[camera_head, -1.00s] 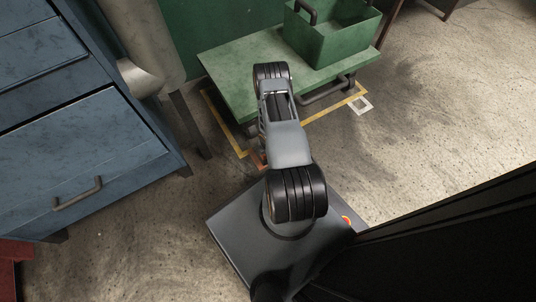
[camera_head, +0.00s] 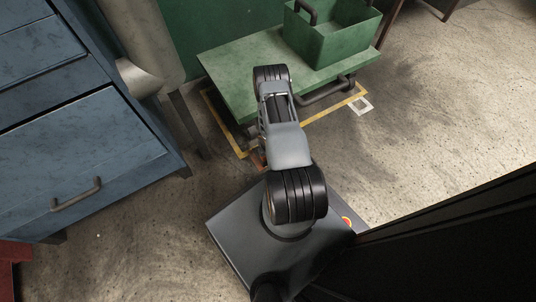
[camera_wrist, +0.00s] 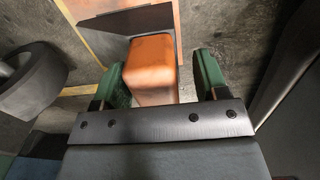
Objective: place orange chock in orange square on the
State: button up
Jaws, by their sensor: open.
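The orange chock (camera_wrist: 150,68) is in the wrist view, a rounded block on the floor with a dark plate (camera_wrist: 124,24) at its far side. My gripper (camera_wrist: 161,72) is open, with its green fingers on either side of the chock's near part. I cannot tell whether either finger touches it. An orange strip (camera_wrist: 176,22) shows beyond the plate; whether it belongs to the orange square is unclear. In the head view my arm hides the gripper and chock, and a small orange mark (camera_head: 258,158) shows on the floor beside the arm.
A green cart (camera_head: 235,75) carrying a green box (camera_head: 335,40) stands beyond my arm, with yellow floor lines (camera_head: 325,115) around it. A blue drawer cabinet (camera_head: 75,150) is at left. A dark wheel (camera_wrist: 32,82) is left of the chock. Floor at right is open.

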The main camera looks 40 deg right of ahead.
notch_tip(320, 180, up, 12)
jog(key=p, duration=0.6)
jog(key=shift+s+f+p, duration=0.15)
jog(key=shift+p, duration=0.25)
jog(key=w+a+r+m+h, duration=0.15)
jog(key=w+r+m, duration=0.25)
jog(key=r, duration=0.9)
jog(key=w+a+r+m+h, duration=0.1)
jog(key=w+a+r+m, duration=0.15)
jog(key=r, duration=1.05)
jog(key=s+a+r+m+t+y, duration=0.1)
jog(key=s+a+r+m, duration=0.4)
jog(key=r, duration=0.6)
jog(key=s+a+r+m+t+y, duration=0.1)
jog(key=s+a+r+m, duration=0.4)
jog(key=s+a+r, duration=0.2)
notch_tip(320, 180, up, 4)
jog(key=shift+s+a+f, duration=0.1)
jog(key=shift+s+a, duration=0.3)
jog(key=shift+a, duration=0.55)
jog(key=shift+y, duration=0.25)
